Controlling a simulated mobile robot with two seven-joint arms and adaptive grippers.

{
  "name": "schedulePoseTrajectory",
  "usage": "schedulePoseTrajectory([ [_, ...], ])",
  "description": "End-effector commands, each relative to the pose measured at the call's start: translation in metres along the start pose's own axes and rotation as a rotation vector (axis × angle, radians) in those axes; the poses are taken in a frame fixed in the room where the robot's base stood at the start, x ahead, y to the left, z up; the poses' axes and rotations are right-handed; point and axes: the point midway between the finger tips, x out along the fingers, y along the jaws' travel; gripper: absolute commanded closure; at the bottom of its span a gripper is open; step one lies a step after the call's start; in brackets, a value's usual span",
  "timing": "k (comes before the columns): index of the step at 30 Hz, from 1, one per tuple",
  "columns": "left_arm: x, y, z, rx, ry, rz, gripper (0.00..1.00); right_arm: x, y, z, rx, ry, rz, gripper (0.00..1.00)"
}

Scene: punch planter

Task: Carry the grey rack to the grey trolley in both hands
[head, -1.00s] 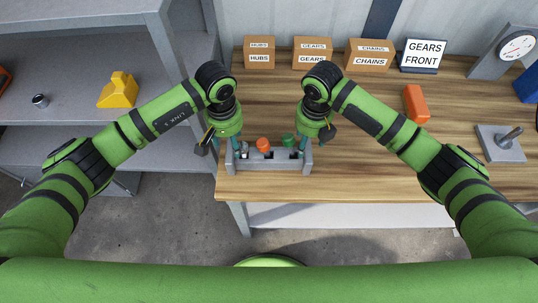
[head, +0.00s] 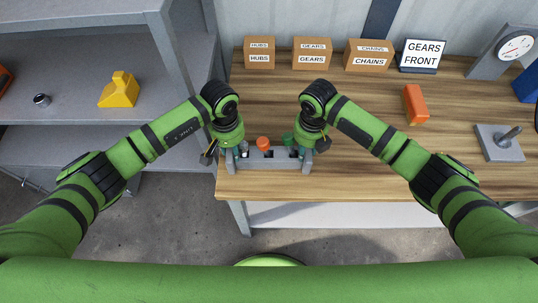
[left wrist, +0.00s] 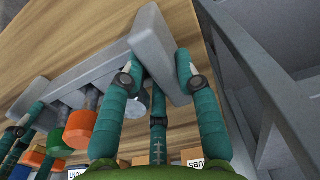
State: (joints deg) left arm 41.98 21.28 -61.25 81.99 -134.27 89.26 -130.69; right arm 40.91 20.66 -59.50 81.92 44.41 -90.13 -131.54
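The grey rack (head: 270,165) stands on the near left edge of the wooden workbench. It holds an orange-topped piece (head: 263,143), a green-topped piece (head: 288,139) and a grey piece. My left gripper (head: 234,152) is down at the rack's left end. In the left wrist view, its teal fingers (left wrist: 158,60) stand on both sides of the rack's end plate (left wrist: 155,35) and look spread; firm contact does not show. My right gripper (head: 306,153) is down at the rack's right end, its fingers partly hidden by the hand.
Grey shelving (head: 75,62) with a yellow block (head: 119,90) stands left of the workbench (head: 350,180). Boxes (head: 312,54) and a sign line the bench's back. An orange block (head: 415,104) and a grey plate with a peg (head: 500,143) lie to the right.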

Motion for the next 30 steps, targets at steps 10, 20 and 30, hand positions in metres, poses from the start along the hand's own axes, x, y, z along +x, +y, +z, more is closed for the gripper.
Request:
schedulePoseTrajectory([
  [10,-0.002,0.0,-0.001,0.0,0.002,0.001,1.0,-0.003,0.0,0.001,0.0,-0.002,0.001,1.0],
  [20,-0.027,0.0,-0.001,0.0,0.002,0.0,1.0,-0.027,0.0,0.001,0.001,-0.003,0.001,1.0],
  [30,-0.051,0.0,-0.001,0.0,0.001,0.0,1.0,-0.052,0.0,0.001,0.001,-0.003,0.001,1.0],
])
